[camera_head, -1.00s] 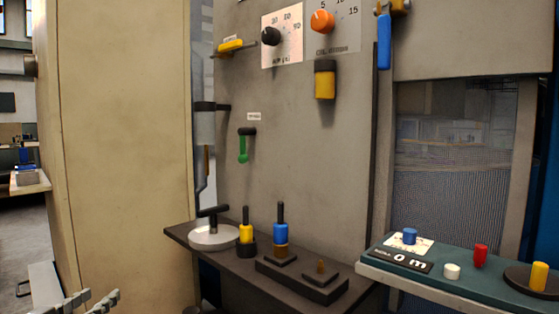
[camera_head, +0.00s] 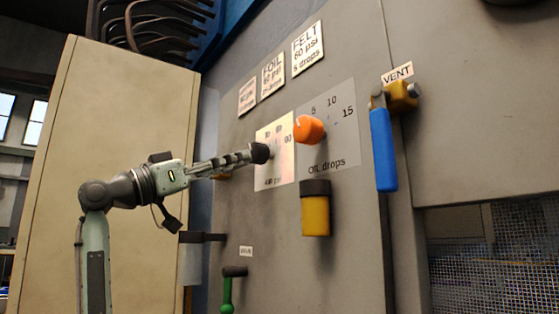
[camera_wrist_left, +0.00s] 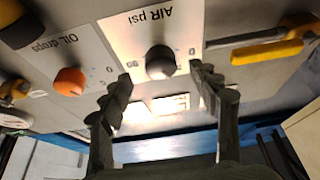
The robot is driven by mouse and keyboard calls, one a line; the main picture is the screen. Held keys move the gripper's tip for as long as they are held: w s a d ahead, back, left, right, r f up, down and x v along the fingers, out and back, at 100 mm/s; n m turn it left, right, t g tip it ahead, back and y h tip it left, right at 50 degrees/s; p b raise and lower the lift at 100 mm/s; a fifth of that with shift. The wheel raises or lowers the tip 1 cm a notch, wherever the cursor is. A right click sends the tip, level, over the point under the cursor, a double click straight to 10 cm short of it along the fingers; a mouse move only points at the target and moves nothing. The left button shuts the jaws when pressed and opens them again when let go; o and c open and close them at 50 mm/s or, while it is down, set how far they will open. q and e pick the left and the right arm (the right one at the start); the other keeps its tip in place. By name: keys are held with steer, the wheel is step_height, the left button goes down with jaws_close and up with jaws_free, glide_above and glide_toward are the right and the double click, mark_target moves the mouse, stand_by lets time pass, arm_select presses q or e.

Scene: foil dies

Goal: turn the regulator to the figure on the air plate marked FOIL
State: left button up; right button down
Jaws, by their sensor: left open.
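The regulator is a black round knob (camera_head: 261,153) on the pale AIR psi dial plate (camera_head: 284,170); it also shows in the wrist view (camera_wrist_left: 159,60). The FOIL plate (camera_head: 272,75) is the middle of three plates above the dials; its figures are too small to read surely. My left gripper (camera_head: 243,157) reaches in from the left, its fingertips at the knob. In the wrist view the open fingers (camera_wrist_left: 160,72) stand apart with the knob between their tips; I cannot tell whether they touch it. The knob's pointer mark is not clear. My right gripper is out of view.
An orange knob (camera_head: 309,129) on the OIL drops dial sits close right of the regulator. A yellow, black-topped cup (camera_head: 315,210) hangs below it. A blue VENT handle (camera_head: 383,150) is further right. A green-handled lever (camera_head: 228,290) is below.

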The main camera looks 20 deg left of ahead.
mark_target(252, 155)
arm_select(q)
steer(key=p+x, duration=0.1)
steer(key=x, duration=0.5)
steer(key=shift+s+a+r, duration=0.1)
steer(key=shift+r, duration=0.05)
steer(key=shift+w+d+r+p, duration=0.15)
steer(key=shift+w+d+p, duration=0.2)
steer(key=shift+w, duration=0.2)
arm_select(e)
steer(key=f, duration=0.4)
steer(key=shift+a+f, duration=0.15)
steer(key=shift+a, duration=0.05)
arm_select(q)
steer(key=c, duration=1.2)
